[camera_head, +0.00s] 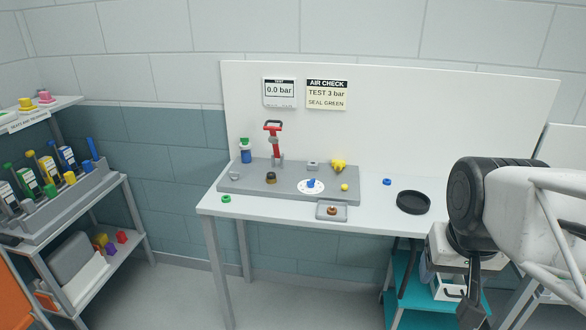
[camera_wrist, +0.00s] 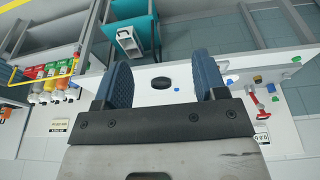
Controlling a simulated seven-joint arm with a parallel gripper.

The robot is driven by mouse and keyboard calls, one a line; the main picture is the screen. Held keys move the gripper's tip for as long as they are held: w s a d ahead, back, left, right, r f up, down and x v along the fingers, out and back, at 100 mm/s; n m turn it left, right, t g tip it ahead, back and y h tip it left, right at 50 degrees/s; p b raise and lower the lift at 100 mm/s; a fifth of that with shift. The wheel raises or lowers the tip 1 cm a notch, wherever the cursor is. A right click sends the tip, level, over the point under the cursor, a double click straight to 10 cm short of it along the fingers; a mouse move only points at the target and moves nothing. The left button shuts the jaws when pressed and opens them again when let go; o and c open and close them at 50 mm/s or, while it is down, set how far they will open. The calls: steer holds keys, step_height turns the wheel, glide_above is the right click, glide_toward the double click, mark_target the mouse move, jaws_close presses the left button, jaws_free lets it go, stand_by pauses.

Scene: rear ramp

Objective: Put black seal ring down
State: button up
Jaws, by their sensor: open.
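I cannot pick out a black seal ring with certainty. A round, black, shallow dish-like piece (camera_head: 413,203) lies on the right part of the white table; it also shows in the wrist view (camera_wrist: 161,83), framed between the fingers but apart from them. A small dark cap-like piece (camera_head: 271,177) stands on the grey base plate (camera_head: 240,190). A green ring (camera_head: 226,198) and a blue ring (camera_head: 387,182) lie on the table. My gripper (camera_wrist: 160,66) is open with nothing visible between its fingers. In the head view it is at the right, by the table's front edge.
A small grey tray (camera_head: 323,216) sits at the front edge. Shelves with bottles stand left; a teal cart (camera_head: 400,275) is below right.

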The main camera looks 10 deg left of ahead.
steer(key=w+a+r, duration=0.2)
steer(key=w+a, duration=0.1)
steer(key=w, duration=0.6)
steer(key=w+a+r, duration=0.2)
steer(key=w+a, duration=0.1)
steer(key=w, duration=0.5)
steer(key=t, duration=0.2)
glide_above(271, 175)
steer(key=s, duration=0.3)
step_height(271, 175, down, 19)
steer(key=shift+w+a+r, duration=0.15)
steer(key=shift+a, duration=0.15)
steer(key=shift+x, duration=1.3)
